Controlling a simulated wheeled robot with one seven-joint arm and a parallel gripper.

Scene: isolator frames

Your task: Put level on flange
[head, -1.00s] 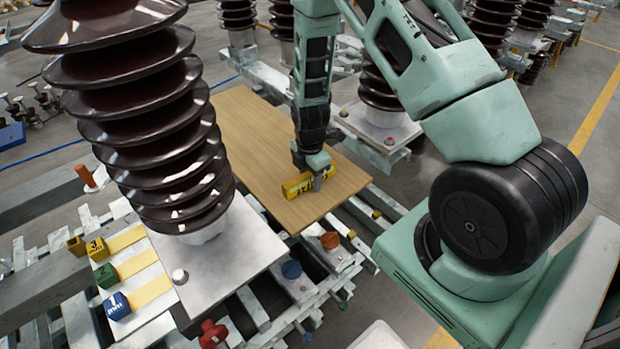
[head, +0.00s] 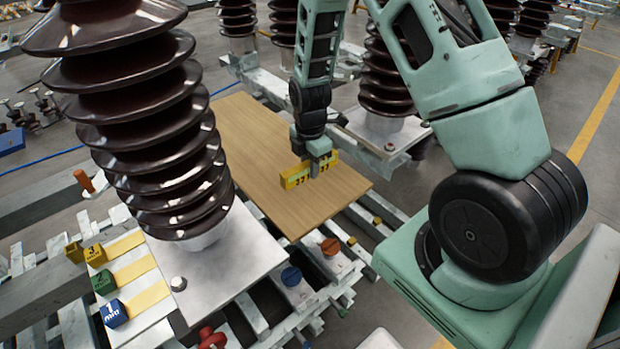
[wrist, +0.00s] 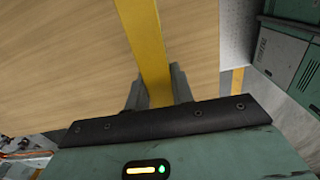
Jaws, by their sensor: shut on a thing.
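The level is a yellow bar (head: 294,179) with dark markings. My gripper (head: 316,172) is shut on it near its middle and holds it over the wooden board (head: 262,150). In the wrist view the yellow level (wrist: 147,45) runs between the two grey fingers of my gripper (wrist: 158,92), with the board behind it. The exact gap between level and board is hard to tell. A large brown ribbed insulator (head: 155,125) stands on a grey metal flange plate (head: 225,262) with a bolt at its corner.
Yellow, green and blue numbered cubes (head: 113,313) sit on a striped strip left of the plate. More insulators (head: 385,75) stand behind my arm.

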